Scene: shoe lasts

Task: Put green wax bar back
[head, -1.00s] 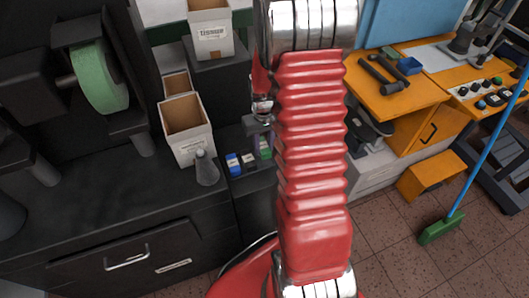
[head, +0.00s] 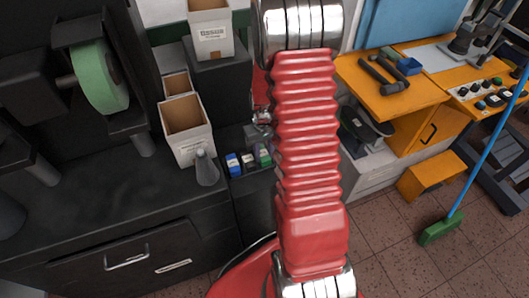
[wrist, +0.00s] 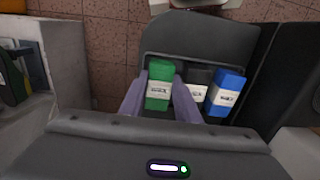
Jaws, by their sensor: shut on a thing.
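The green wax bar (wrist: 158,84) with a white label is between the two fingers of my gripper (wrist: 158,104), which is shut on it in the wrist view. The black bar (wrist: 197,88) and the blue bar (wrist: 227,92) stand to its right in a dark tray (wrist: 205,60). In the head view the green bar (head: 264,154) is at the right end of the row, beside the black bar (head: 249,161) and the blue bar (head: 233,163). I cannot tell whether the green bar touches the tray floor. My red arm hides most of the gripper in the head view.
An orange workbench (head: 400,95) with a hammer is at the right.

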